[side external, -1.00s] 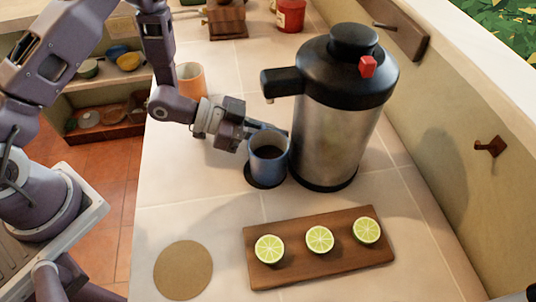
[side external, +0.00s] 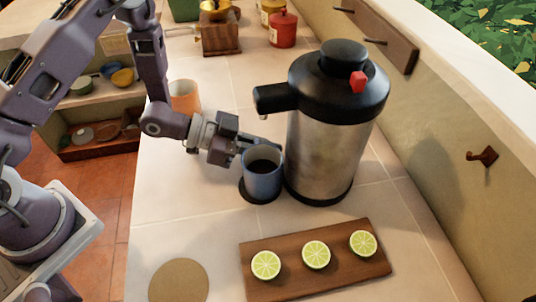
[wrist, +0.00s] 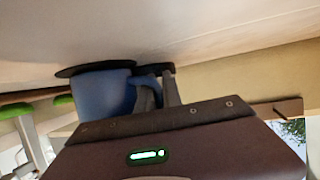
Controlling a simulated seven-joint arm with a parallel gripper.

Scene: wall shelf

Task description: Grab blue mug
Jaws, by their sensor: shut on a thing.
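The blue mug (side external: 262,178) stands upright on a dark round coaster (side external: 246,195), just left of the metal urn, with dark liquid inside. My gripper (side external: 258,146) reaches in from the left at the mug's far side, near its rim. The wrist view appears upside down. There the mug (wrist: 100,93) sits against the dark disc, and my gripper (wrist: 158,88) is shut on its handle (wrist: 145,80). The handle is hidden in the side view. I cannot tell whether the mug is lifted at all.
The tall urn (side external: 322,150) stands close right of the mug, its black spout (side external: 275,97) above and behind it. A board (side external: 317,263) with lime halves lies in front. A tan round mat (side external: 178,282) is front left. An orange cup (side external: 185,96) stands behind my arm.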

